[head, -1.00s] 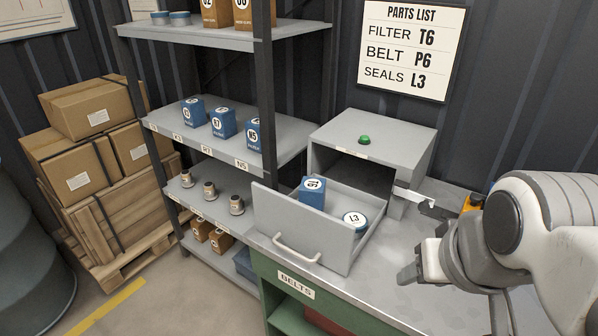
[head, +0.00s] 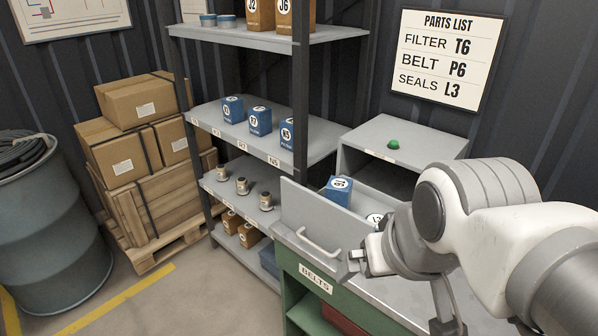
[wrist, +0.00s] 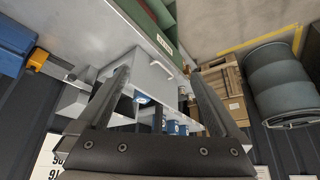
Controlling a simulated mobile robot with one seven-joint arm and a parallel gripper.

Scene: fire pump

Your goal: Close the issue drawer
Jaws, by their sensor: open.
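The issue drawer (head: 312,206) is pulled out of its grey cabinet (head: 358,159), with its front panel and pale handle (head: 320,243) facing the left front. A blue filter box (head: 337,189) stands inside, and the L3 seals tin (head: 374,219) is partly hidden behind my arm. My gripper (head: 359,258) is open and empty, just right of the handle by the drawer's near corner; whether it touches cannot be told. In the wrist view the drawer (wrist: 150,73) and its handle (wrist: 160,68) lie beyond my spread fingers (wrist: 166,85).
The cabinet has a green button (head: 393,145) on top. It stands on a green bench labelled BELTS (head: 316,280). A shelf rack (head: 220,193) with boxes and parts stands close left of the drawer. Cartons on a pallet and a drum (head: 50,230) are farther left. Floor in front is clear.

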